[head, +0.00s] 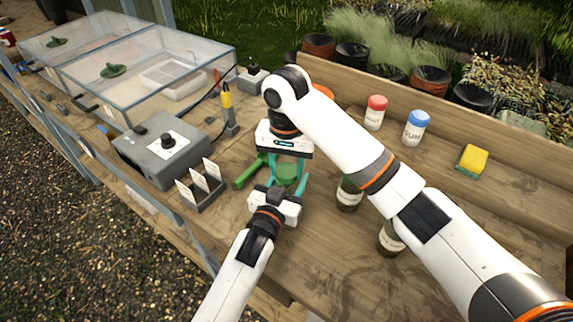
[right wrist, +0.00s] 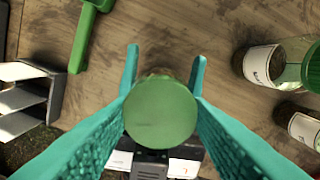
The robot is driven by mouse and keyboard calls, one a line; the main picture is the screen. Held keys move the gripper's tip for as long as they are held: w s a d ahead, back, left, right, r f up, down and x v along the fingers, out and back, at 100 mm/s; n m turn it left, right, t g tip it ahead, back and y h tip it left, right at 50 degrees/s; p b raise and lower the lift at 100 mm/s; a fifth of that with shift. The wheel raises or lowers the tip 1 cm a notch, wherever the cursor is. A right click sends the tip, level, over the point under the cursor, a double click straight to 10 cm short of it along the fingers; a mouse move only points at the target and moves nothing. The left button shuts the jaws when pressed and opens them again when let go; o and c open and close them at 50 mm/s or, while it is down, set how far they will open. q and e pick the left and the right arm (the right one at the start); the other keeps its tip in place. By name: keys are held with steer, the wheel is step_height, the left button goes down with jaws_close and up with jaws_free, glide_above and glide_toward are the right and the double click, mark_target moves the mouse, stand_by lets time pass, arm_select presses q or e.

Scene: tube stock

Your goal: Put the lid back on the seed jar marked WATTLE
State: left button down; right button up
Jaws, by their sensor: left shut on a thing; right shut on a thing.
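A round green lid (right wrist: 160,112) is between the teal fingers of my right gripper (right wrist: 164,82), which is shut on it. In the head view the lid (head: 287,172) shows between the fingers of my right gripper (head: 287,168). My left gripper (head: 283,184) comes in from the front, just below, shut on a jar mostly hidden by the fingers and lid. I cannot tell whether the lid touches the rim. No marking on this jar is readable.
Two labelled jars (head: 348,195) (head: 391,238) stand to the right, partly behind my right arm. A green tool (head: 249,171) lies left of the grippers. A card rack (head: 203,190), grey box (head: 165,145), red-lidded jar (head: 375,113), blue-lidded jar (head: 415,128) and yellow sponge (head: 472,160) stand around.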

steer(key=m, duration=0.6)
steer(key=shift+m, duration=0.4)
steer(key=o, duration=1.2)
steer(key=shift+c, duration=0.2)
step_height(320, 180, up, 12)
arm_select(q)
steer(key=shift+c, duration=2.4)
jaws_free()
